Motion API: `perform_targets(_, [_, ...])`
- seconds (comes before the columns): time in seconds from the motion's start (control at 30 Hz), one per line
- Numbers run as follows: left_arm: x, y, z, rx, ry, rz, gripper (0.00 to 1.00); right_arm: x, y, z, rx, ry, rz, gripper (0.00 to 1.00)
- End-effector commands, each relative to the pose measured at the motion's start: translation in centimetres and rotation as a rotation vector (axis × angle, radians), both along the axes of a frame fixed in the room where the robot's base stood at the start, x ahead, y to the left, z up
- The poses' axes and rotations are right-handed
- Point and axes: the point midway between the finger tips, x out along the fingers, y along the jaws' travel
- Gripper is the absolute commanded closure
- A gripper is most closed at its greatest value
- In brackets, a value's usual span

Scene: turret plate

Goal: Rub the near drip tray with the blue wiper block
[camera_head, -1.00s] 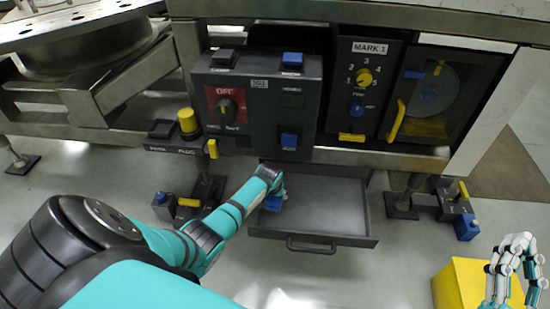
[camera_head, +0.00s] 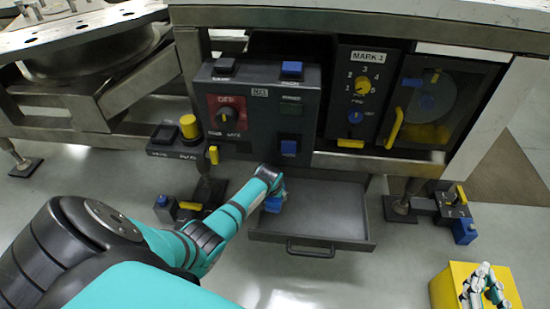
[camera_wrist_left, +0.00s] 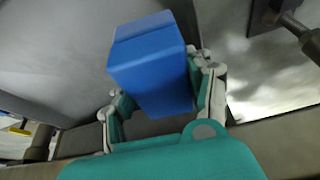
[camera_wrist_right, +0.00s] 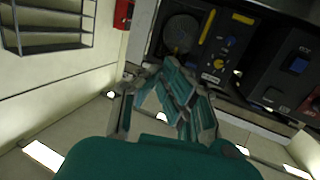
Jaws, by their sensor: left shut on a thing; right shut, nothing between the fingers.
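The drip tray (camera_head: 335,212) is a grey, shallow drawer with a front handle, pulled out below the dark control panel. My left gripper (camera_wrist_left: 158,95) is shut on the blue wiper block (camera_wrist_left: 150,60). In the head view, the block (camera_head: 273,204) is at the tray's left side, low over its floor. I cannot tell whether it touches the floor; the arm hides part of the tray's left side. My right gripper (camera_head: 484,287) is shut and empty at the lower right, in front of a yellow box, away from the tray. It also shows in the right wrist view (camera_wrist_right: 170,95).
The dark control panel (camera_head: 255,120) with knobs and blue buttons overhangs the tray's back. A yellow box (camera_head: 443,287) is at the lower right. Pedal-like units (camera_head: 452,205) stand on the floor to the tray's right. The floor in front is clear.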

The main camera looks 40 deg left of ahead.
Motion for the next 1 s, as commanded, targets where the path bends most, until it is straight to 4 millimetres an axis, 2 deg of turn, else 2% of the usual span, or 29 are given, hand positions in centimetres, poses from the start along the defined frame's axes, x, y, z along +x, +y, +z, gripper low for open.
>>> perform_targets(0.57, [0.0,0.1,1.3,0.0,-0.001,0.0,0.78,-1.8,-1.2,-4.6,-0.068,0.276,-0.018,1.0])
perform_targets(1.0, [0.0,0.2,2.1,0.0,-0.001,-0.001,0.78,-4.1,-2.3,-7.7,-0.115,0.476,-0.032,1.0])
